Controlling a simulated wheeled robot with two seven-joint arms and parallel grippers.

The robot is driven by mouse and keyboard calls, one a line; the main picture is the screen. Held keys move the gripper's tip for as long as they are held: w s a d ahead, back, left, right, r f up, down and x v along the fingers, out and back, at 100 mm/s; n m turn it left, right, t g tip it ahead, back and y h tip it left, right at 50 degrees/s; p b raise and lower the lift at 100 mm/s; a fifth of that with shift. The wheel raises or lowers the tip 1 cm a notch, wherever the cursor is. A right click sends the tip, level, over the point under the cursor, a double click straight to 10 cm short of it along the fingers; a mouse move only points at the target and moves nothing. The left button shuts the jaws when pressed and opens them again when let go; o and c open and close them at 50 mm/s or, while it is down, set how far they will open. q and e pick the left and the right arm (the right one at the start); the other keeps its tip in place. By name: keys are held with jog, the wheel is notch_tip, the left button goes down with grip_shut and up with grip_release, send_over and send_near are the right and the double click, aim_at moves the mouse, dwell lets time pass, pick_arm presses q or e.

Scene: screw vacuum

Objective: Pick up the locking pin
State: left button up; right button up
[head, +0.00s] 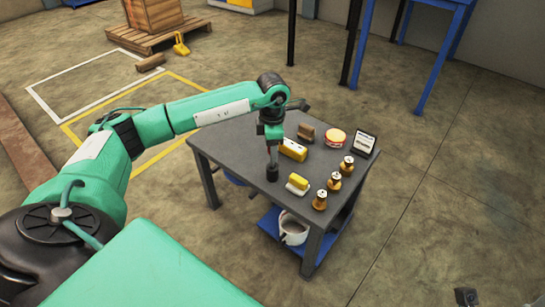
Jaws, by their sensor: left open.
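No thing in the head view can be surely told as the locking pin at this size. Candidates are three small brass pieces with dark tops, standing in a row along the table's right side: the far one (346,165), the middle one (334,181) and the near one (320,200). My right gripper is not in view.
A white bucket (293,231) stands on the blue lower shelf.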

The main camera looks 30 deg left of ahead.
pick_arm(q)
jog(key=shift+c, duration=0.2)
jog(key=c, duration=1)
jog(key=shift+c, duration=0.2)
jog(key=shift+r, duration=0.1)
